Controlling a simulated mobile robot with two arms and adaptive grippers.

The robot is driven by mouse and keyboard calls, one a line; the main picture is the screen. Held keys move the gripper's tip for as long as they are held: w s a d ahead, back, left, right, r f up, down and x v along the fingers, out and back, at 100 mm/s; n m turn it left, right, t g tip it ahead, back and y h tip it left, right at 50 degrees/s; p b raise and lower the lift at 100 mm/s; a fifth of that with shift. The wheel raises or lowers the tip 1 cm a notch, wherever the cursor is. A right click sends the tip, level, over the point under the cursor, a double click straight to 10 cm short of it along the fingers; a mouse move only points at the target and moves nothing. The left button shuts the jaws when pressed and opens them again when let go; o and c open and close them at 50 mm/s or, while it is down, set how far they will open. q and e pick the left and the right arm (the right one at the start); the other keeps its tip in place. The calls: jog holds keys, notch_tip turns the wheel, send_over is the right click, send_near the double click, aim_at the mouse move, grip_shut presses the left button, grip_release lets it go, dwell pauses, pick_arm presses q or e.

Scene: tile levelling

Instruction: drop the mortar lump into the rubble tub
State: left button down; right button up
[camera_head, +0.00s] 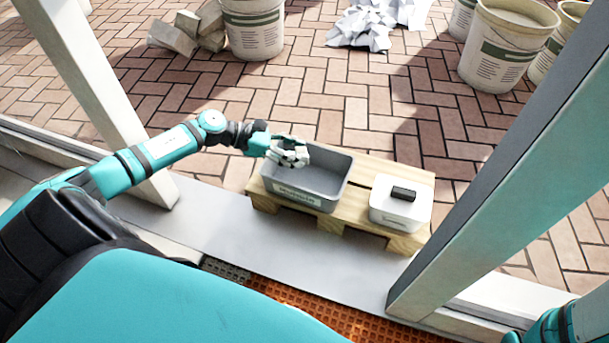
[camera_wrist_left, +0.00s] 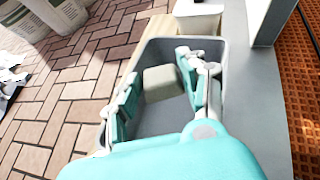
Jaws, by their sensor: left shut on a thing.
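The mortar lump (camera_wrist_left: 162,84) is a small grey-beige block. In the left wrist view it sits between the fingers of my left gripper (camera_head: 289,153), which is shut on it. In the head view the lump is hard to tell apart from the fingers. The rubble tub (camera_head: 330,190) is a grey open rectangular tub with a label on its front. My left gripper is over the tub's left part, and the wrist view shows the tub (camera_wrist_left: 228,108) behind the lump. The visible tub floor looks empty. My right gripper is out of the head view.
Pale posts (camera_head: 500,170) flank the pallet.

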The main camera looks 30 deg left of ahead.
pick_arm(q)
jog(key=shift+f+b, duration=0.7)
jog(key=shift+f, duration=0.7)
jog(key=c, duration=0.6)
grip_release()
jog(key=shift+c, duration=0.2)
jog(key=v, duration=1.2)
